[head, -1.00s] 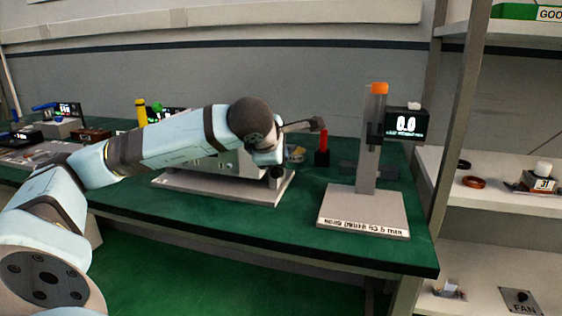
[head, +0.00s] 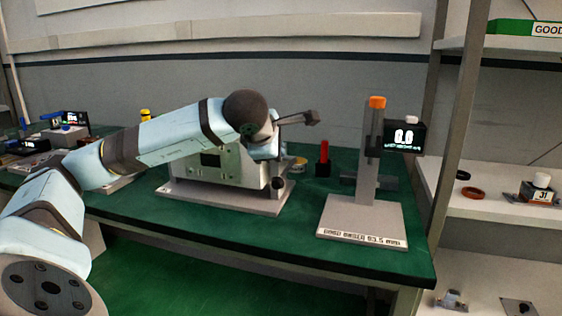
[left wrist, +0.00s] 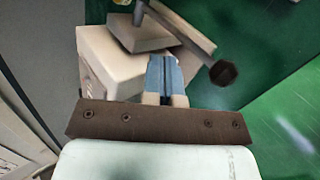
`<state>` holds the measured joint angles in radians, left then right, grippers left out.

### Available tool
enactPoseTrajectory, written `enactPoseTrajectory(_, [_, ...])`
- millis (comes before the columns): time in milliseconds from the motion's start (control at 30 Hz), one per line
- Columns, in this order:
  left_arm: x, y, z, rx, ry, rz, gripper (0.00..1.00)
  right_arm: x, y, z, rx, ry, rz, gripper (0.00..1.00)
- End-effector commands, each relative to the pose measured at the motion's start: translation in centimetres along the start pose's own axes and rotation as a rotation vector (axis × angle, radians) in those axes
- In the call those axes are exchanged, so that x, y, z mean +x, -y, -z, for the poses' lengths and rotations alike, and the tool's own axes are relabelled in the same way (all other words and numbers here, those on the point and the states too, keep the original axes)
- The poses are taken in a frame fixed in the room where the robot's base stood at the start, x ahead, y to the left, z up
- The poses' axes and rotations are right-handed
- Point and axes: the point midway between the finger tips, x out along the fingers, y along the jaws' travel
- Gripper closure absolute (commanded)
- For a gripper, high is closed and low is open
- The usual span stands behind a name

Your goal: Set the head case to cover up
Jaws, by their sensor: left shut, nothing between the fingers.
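The pale metal machine with the head case (head: 230,165) stands on a grey base plate on the green bench, partly hidden behind my left arm in the head view. In the left wrist view, a pale box-like part (left wrist: 110,70) lies beyond my gripper. My left gripper (left wrist: 166,80) is shut and empty there, close to this part; I cannot tell if they touch. In the head view the wrist hides most of the fingers. A grey bar with a dark end (head: 311,118) sticks out right of my wrist. A similar bar with a dark knob (left wrist: 222,73) crosses the wrist view.
A height gauge (head: 365,200) with a display reading 0.0 stands right of the machine. A red upright piece (head: 323,158) stands between them. Shelves (head: 500,200) are at the right. Other devices (head: 65,133) fill the left bench. The bench front is clear.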

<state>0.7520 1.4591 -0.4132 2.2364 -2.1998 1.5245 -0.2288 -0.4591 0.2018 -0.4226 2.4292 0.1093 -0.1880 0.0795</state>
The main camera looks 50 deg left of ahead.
Motion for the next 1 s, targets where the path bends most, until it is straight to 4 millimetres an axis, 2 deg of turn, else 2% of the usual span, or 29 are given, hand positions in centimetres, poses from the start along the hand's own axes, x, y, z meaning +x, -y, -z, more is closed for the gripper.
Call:
enactPoseTrajectory(33, [-1.6,0.6,0.0,0.008,0.001,-0.003,1.0,0.1,0.1,0.3,0.0,-0.005,0.0,0.57])
enactPoseTrajectory(200, [-5.3,1.8,0.3,0.005,0.001,-0.007,1.0,0.1,0.2,0.9,-0.002,-0.025,-0.001,0.57])
enactPoseTrajectory(400, [-8.2,2.8,0.5,0.002,0.002,-0.008,1.0,0.1,0.2,1.2,-0.005,-0.031,-0.004,0.57])
enactPoseTrajectory(600, [-9.2,3.2,0.6,0.0,0.003,-0.007,1.0,0.1,0.1,1.1,-0.007,-0.026,-0.007,0.57])
enactPoseTrajectory(1000, [-9.2,3.2,0.6,-0.001,0.003,-0.008,1.0,0.1,0.0,1.0,-0.007,-0.024,-0.007,0.57])
